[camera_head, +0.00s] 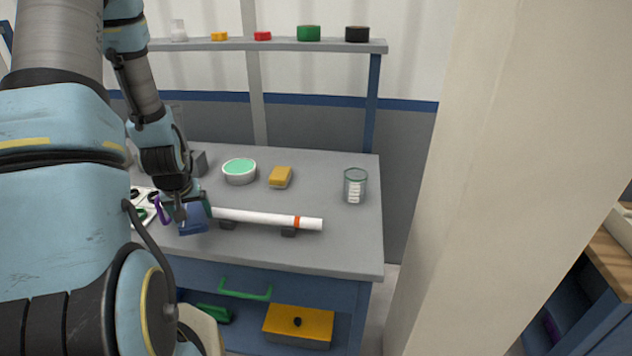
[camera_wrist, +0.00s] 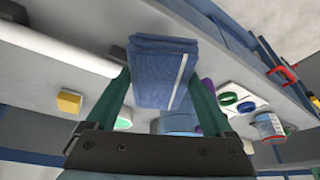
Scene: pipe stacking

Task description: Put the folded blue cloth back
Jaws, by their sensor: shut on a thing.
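The folded blue cloth (camera_wrist: 160,75) is between the two green fingers of my gripper (camera_wrist: 160,88) in the wrist view, with a pale stripe along one side. My gripper (camera_head: 186,210) is shut on it. In the head view the cloth (camera_head: 193,220) shows under the fingertips, at the left of the grey workbench (camera_head: 345,250), beside the left end of the white pipe. I cannot tell whether the cloth touches the bench top. My arm hides part of the bench's left side.
The white pipe (camera_head: 265,218) with an orange band rests on black supports (camera_head: 288,232). Behind it are a green-filled bowl (camera_head: 239,171), a yellow sponge (camera_head: 280,177) and a glass jar (camera_head: 355,186). A white tray (camera_head: 150,214) lies left. Clear bench surrounds the jar. A pillar (camera_head: 450,180) stands right.

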